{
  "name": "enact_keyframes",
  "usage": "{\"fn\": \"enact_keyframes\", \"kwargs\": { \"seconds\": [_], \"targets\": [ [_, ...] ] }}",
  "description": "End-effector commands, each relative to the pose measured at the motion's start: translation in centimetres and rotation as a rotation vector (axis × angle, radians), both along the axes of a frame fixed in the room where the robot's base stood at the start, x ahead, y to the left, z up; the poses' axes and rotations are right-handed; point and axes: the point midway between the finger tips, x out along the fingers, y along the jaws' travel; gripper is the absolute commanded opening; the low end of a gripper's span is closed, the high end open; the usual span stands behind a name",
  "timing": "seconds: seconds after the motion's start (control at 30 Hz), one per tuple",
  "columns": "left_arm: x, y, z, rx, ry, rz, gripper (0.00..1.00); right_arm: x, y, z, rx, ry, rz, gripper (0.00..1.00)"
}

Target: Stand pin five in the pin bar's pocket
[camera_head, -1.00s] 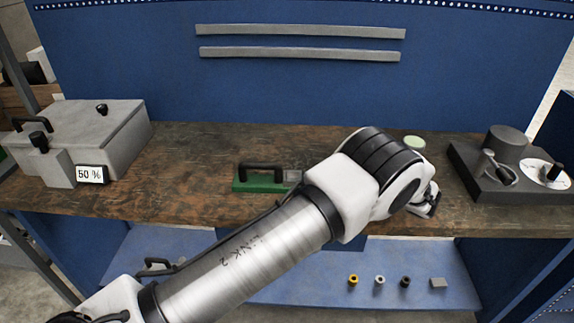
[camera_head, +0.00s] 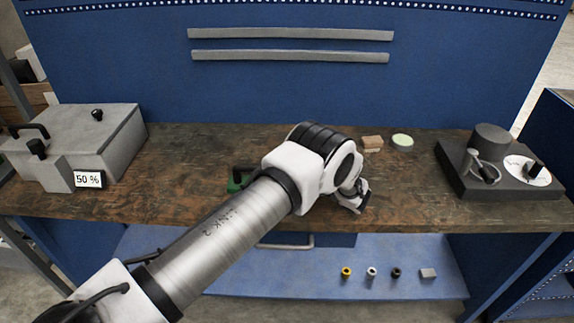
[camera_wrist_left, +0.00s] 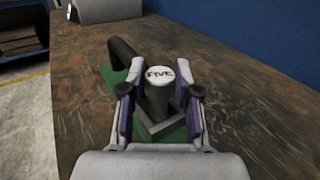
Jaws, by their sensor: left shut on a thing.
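Pin five (camera_wrist_left: 158,92), a dark grey cylinder with a white cap reading "FIVE", stands roughly upright between the fingers of my left gripper (camera_wrist_left: 161,104) in the wrist view. The gripper is shut on it. The green pin bar (camera_wrist_left: 113,78), with a black handle (camera_wrist_left: 124,52), lies below and behind the pin. A grey square block on the bar shows around the pin's lower part; I cannot tell whether the pin's foot is in the pocket. In the head view my left gripper (camera_head: 356,196) hangs over the bench, and my arm hides most of the pin bar (camera_head: 236,183).
On the wooden bench (camera_head: 185,165) stand a grey box (camera_head: 115,130) with a "50 %" sign at left, a tan block (camera_head: 372,142), a pale green disc (camera_head: 402,141) and a dark instrument base (camera_head: 500,180) at right. Small parts sit on the blue shelf (camera_head: 310,275) below.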

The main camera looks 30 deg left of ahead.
Motion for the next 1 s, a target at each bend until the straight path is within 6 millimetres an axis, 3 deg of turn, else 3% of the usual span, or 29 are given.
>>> {"fn": "enact_keyframes", "kwargs": {
  "seconds": [0.03,0.1,0.47,0.57,0.9,1.0],
  "targets": [
    [0.0,0.0,-0.2,0.000,0.000,0.000,0.35,0.0,0.0,-0.3,0.000,0.000,0.000,0.40],
    [0.0,0.0,-0.1,0.000,0.000,0.000,0.56,0.0,0.0,-0.1,0.000,0.000,0.000,0.40],
    [0.0,-0.1,0.4,0.000,0.001,0.000,0.56,0.0,0.0,0.5,0.000,0.000,0.000,0.40],
    [0.1,-1.6,-0.1,0.001,0.000,-0.005,0.56,0.0,0.0,-0.6,0.000,0.000,0.000,0.40],
    [-0.2,-10.0,-0.3,0.000,-0.002,-0.004,0.56,0.0,0.0,-3.2,0.000,0.000,0.000,0.40],
    [-0.3,-11.4,-0.2,0.001,0.000,-0.002,0.56,0.0,0.0,-3.5,0.000,0.000,0.000,0.40]
  ]
}}
